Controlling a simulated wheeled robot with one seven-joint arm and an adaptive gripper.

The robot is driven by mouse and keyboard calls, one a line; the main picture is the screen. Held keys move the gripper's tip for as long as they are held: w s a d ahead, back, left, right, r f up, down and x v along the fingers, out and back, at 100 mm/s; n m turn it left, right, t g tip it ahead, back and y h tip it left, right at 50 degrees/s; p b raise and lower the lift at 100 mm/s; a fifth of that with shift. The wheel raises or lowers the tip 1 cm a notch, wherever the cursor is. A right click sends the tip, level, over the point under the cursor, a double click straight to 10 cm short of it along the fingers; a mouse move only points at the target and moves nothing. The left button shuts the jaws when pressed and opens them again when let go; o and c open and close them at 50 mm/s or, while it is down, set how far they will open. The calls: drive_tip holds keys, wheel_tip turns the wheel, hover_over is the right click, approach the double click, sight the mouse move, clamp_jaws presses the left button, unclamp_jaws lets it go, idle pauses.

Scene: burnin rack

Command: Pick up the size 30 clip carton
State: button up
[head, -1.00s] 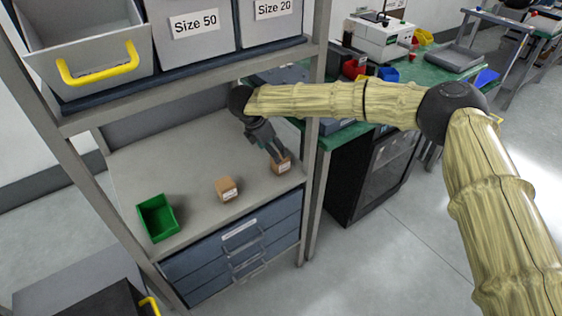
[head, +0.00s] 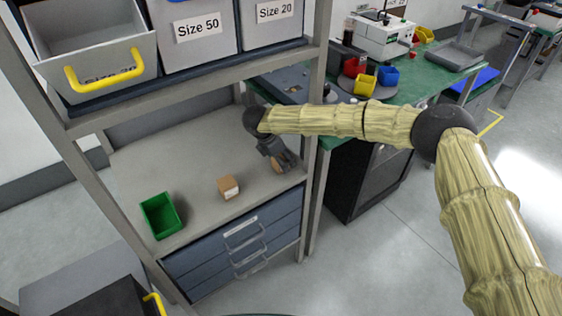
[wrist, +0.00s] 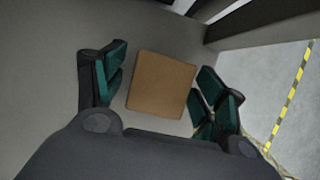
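Two small brown cartons stand on the grey shelf under the size bins. One carton (head: 277,163) is at the shelf's right, partly hidden by my gripper (head: 281,166). The other carton (head: 228,187) stands to its left with a white label too small to read. I cannot tell from print which is size 30. In the wrist view the right carton (wrist: 161,84) shows its plain top between the green-padded fingers of my gripper (wrist: 160,92). The fingers are open on either side of it. A gap shows on the left; on the right, touching or apart is unclear.
A green open bin (head: 160,216) stands at the shelf's left. Rack posts (head: 319,120) and the upper shelf with grey bins marked Size 50 (head: 198,27) and Size 20 (head: 272,12) frame the space. Blue drawers (head: 240,240) lie below. The shelf's middle back is clear.

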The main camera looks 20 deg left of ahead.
drive_tip(key=c, duration=1)
drive_tip(key=shift+c, duration=0.2)
